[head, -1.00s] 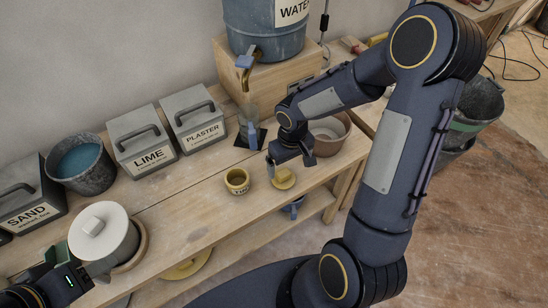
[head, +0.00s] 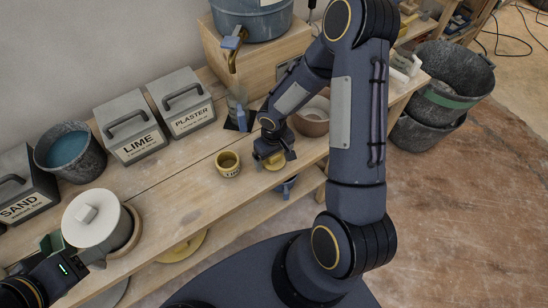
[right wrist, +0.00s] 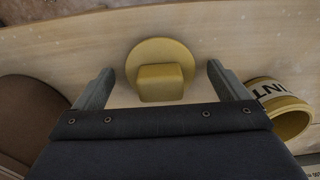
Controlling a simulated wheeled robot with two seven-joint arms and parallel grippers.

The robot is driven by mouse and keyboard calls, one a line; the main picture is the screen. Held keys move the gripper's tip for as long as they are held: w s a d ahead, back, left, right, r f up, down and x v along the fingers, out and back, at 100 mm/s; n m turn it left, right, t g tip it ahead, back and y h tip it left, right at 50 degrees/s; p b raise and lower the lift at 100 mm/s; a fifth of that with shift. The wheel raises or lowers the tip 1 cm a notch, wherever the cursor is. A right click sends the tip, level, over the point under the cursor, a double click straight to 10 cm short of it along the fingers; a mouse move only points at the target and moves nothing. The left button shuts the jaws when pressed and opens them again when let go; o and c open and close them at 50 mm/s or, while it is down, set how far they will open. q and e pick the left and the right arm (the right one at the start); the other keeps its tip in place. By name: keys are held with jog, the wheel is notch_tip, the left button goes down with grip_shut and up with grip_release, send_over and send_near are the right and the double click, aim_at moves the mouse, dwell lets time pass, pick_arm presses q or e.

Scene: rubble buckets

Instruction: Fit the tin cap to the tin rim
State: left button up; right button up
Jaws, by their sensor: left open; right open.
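The yellow tin (head: 228,168) stands upright and open on the bench, its rim facing up. It also shows at the right of the right wrist view (right wrist: 282,108). The yellow tin cap (head: 275,164), a round disc with a square knob, lies on the bench just right of the tin, partly hidden by my right gripper (head: 271,157). In the right wrist view the cap (right wrist: 160,58) lies between the two spread fingers of my open right gripper (right wrist: 160,72), with gaps on both sides. My left gripper (head: 76,254) is open at lower left, beside the white-lidded pot.
The white-lidded pot (head: 92,222) stands at left front. LIME (head: 128,132), PLASTER (head: 184,104) and SAND (head: 22,190) boxes and a bucket of blue liquid (head: 70,155) line the back. A brown bowl (head: 312,118) stands behind my right gripper. Bench left of the tin is clear.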

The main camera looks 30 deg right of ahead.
jog(key=c, duration=1)
jog(key=shift+c, duration=0.2)
jog(key=shift+r, duration=0.45)
notch_tip(320, 180, up, 3)
jog(key=shift+f, duration=0.2)
jog(key=s+a+r+b, duration=0.2)
jog(key=s+a+r, duration=0.6)
jog(key=a, duration=0.3)
jog(key=shift+a+r+b, duration=0.25)
jog(key=shift+r+b, duration=0.1)
jog(key=shift+r, duration=0.45)
